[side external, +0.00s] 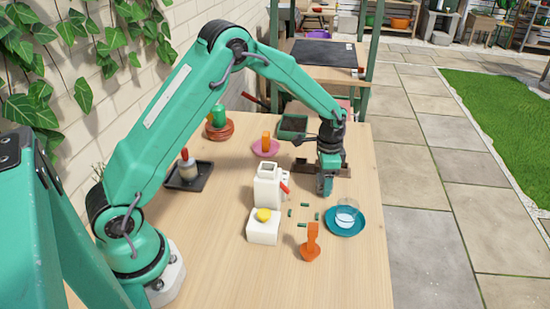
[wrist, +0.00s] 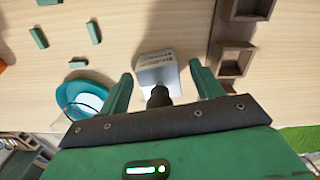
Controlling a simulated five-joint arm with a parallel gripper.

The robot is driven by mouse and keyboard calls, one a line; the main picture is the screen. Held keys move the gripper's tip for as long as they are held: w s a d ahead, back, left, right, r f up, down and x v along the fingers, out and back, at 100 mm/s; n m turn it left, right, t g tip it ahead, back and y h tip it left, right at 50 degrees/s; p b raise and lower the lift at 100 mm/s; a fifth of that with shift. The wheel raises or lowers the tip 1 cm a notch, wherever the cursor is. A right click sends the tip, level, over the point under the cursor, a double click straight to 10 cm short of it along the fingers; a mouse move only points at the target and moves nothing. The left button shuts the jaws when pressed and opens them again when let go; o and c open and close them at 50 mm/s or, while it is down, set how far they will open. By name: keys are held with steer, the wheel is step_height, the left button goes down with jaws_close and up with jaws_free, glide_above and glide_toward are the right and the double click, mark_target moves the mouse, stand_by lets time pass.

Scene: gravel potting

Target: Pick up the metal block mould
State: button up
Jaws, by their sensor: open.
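The metal block mould (wrist: 152,77) shows in the wrist view as a small silvery block with a dark stem. It stands on the table between the two green fingers of my gripper (wrist: 161,72), with a gap on each side. The fingers are spread and hold nothing. In the side external view my gripper (side external: 326,190) points down at the right part of the table, and the mould is hidden there. A brown wooden tray (side external: 308,169) with compartments lies beside it; it also shows in the wrist view (wrist: 235,58).
A teal saucer (side external: 346,231) with a clear glass stands close to my gripper. Several small green pieces (side external: 291,212) lie nearby. The front table area is clear.

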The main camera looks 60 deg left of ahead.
steer(key=c, duration=1.2)
steer(key=shift+r, duration=0.2)
steer(key=shift+r, duration=0.6)
steer(key=r, duration=0.2)
steer(key=d+r, duration=0.1)
steer(key=shift+s+r, duration=0.1)
steer(key=shift+s, duration=0.15)
steer(key=s+d+r, duration=0.2)
steer(key=d, duration=0.1)
steer(key=s+d+r, duration=0.1)
steer(key=d+r, duration=0.1)
steer(key=d, duration=0.1)
steer(key=s+d+r, duration=0.2)
steer(key=d, duration=0.1)
steer(key=shift+s+r, duration=0.15)
steer(key=shift+s, duration=0.15)
